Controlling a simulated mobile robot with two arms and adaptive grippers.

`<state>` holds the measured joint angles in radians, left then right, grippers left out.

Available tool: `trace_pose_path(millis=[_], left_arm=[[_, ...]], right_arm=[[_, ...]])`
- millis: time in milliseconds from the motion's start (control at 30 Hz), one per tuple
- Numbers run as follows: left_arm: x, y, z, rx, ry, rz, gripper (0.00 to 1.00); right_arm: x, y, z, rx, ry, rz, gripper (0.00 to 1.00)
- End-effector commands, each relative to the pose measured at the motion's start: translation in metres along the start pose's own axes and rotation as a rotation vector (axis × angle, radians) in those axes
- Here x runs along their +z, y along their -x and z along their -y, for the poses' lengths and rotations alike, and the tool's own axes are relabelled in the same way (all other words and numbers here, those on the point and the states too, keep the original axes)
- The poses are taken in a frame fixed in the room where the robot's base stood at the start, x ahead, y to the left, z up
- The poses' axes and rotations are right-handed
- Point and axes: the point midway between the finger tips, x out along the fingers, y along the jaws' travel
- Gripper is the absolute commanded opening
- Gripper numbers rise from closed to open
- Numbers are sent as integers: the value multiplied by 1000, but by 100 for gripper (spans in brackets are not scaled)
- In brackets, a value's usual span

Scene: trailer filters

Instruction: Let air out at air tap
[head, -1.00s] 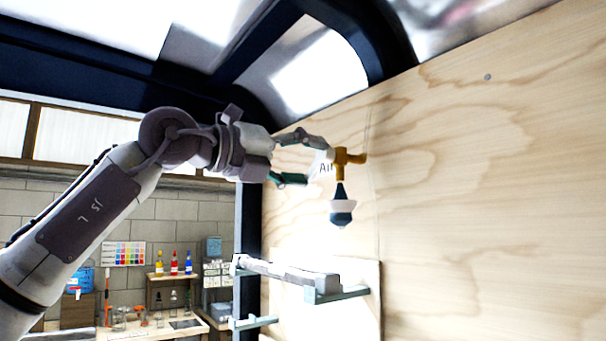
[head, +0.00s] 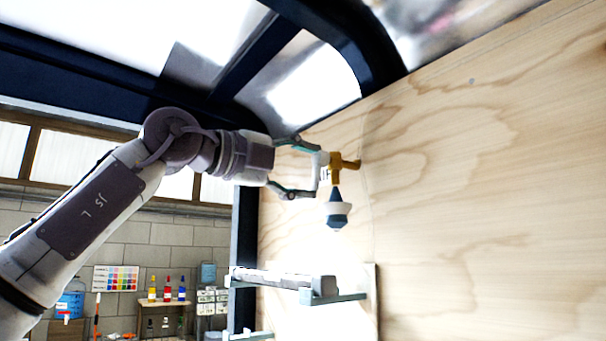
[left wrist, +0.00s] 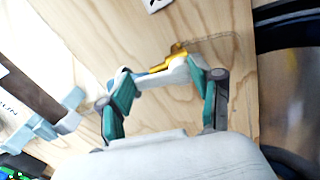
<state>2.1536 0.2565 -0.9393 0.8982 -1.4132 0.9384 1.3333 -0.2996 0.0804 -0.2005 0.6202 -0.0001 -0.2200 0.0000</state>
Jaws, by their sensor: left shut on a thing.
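The air tap (head: 337,172) is an orange fitting on the plywood wall, with a stub pointing right. A dark blue and white tapered piece (head: 337,210) hangs below it. The tap's orange also shows in the left wrist view (left wrist: 180,54). My left gripper (head: 317,168) is at the tap's left side, its fingers on either side of a white part of the tap. In the left wrist view, my left gripper (left wrist: 165,82) is shut on this white part. The Air label is mostly hidden behind it. My right gripper is not in view.
A bracket shelf (head: 345,297) with a long grey object juts from the plywood wall (head: 480,200) below the tap. A dark window frame (head: 370,40) curves above. Bottles (head: 167,290) and a colour chart (head: 115,279) are in the left background.

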Motion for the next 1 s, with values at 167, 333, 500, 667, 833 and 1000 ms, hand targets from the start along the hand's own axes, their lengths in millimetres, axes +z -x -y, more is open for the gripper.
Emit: trace_pose_path(millis=[167,333,500,667,833,1000], left_arm=[[1,1,2,-5,11,3,30],[1,1,2,-5,11,3,30],[1,1,2,-4,10,3,73],[1,1,1,-3,10,2,90],[0,0,0,-1,9,1,90],[0,5,0,-2,8,1,90]], right_arm=[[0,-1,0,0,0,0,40],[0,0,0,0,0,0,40],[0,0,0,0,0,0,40],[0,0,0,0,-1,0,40],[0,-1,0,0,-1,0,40],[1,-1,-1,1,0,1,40]])
